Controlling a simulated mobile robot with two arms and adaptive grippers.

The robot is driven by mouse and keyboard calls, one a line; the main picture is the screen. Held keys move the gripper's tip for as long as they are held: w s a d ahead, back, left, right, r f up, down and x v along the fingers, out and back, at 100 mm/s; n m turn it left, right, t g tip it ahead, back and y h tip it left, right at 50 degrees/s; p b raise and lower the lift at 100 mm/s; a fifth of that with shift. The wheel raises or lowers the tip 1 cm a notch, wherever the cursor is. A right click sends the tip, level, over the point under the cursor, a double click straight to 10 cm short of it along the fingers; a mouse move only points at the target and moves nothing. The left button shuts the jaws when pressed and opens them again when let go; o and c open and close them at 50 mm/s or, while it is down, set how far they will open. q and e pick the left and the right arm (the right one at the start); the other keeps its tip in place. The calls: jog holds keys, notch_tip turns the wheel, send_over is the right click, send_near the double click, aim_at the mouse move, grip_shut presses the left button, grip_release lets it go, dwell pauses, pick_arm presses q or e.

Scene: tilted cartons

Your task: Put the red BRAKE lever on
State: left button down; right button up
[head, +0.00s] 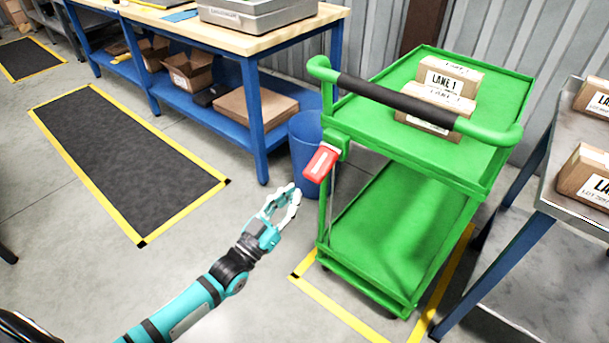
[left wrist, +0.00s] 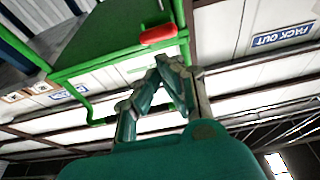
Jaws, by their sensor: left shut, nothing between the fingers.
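The red brake lever (head: 321,163) sits on the near left corner post of the green cart (head: 450,182), just below the top tray and the handle. It slants down to the left. In the left wrist view the red lever (left wrist: 158,34) shows beyond the fingertips, on the cart's green frame (left wrist: 110,62). My left gripper (head: 294,192) is below and to the left of the lever, apart from it. Its fingers are shut and empty, and they also show in the left wrist view (left wrist: 168,62). My right gripper is in neither view.
Two cartons marked LANE 1 (head: 452,76) lie on the cart's top tray. A blue bin (head: 306,150) stands behind the lever. A workbench (head: 240,42) is at the back left. A grey table (head: 560,200) with cartons stands at the right.

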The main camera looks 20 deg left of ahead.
pick_arm(q)
jog(key=v, duration=0.6)
jog(key=shift+s+a, duration=0.1)
